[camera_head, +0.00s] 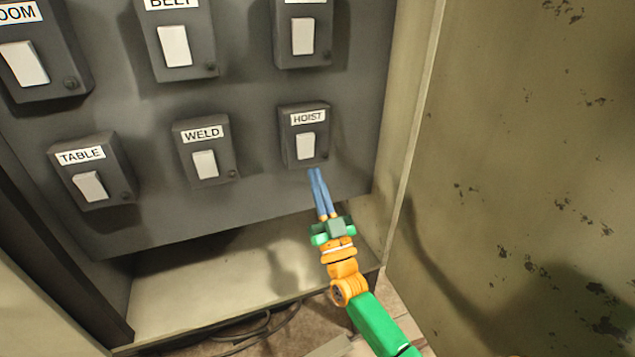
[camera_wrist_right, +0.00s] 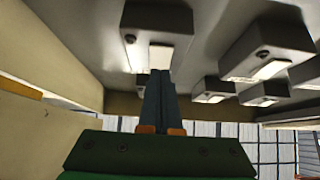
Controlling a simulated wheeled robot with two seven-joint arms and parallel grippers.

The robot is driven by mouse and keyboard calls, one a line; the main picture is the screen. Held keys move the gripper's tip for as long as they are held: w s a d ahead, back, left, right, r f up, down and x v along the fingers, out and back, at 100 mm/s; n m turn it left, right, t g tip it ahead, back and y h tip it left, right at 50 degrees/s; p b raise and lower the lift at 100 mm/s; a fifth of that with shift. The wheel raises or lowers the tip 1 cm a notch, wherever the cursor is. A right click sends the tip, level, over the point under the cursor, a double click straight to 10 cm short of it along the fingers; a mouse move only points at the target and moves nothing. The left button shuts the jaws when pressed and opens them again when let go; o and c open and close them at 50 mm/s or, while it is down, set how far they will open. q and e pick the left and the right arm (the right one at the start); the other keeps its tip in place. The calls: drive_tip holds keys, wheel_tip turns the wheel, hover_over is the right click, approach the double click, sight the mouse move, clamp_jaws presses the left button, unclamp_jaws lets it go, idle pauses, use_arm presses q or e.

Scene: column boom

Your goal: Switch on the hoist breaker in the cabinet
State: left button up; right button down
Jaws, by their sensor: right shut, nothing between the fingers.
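The hoist breaker (camera_head: 304,135) is a dark grey box with a HOIST label and a white rocker (camera_head: 306,146), at the lower right of the panel in the head view. My right gripper (camera_head: 314,172) has its two blue fingers shut together and empty. The fingertips are just below the hoist box; I cannot tell whether they touch it. In the right wrist view the shut fingers (camera_wrist_right: 158,75) point at the lower edge of a white rocker (camera_wrist_right: 160,57) on a dark box and cover part of it. My left gripper is not in view.
The weld breaker (camera_head: 205,150) and table breaker (camera_head: 92,171) sit to the left, with several more boxes above. The cabinet's right side edge (camera_head: 413,120) and a stained wall (camera_head: 530,150) stand right of my arm. The cabinet floor (camera_head: 210,285) is below the panel.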

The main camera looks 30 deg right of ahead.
use_arm(q)
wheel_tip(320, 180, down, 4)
drive_tip(key=b, duration=0.3)
drive_tip(key=shift+b, duration=0.3)
use_arm(e)
drive_tip(key=w+f+v, duration=0.1)
drive_tip(key=v, duration=0.9)
drive_tip(key=shift+w+f, duration=0.15)
drive_tip(key=shift+f, duration=0.1)
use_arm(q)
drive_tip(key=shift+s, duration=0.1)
use_arm(e)
drive_tip(key=shift+d, duration=0.15)
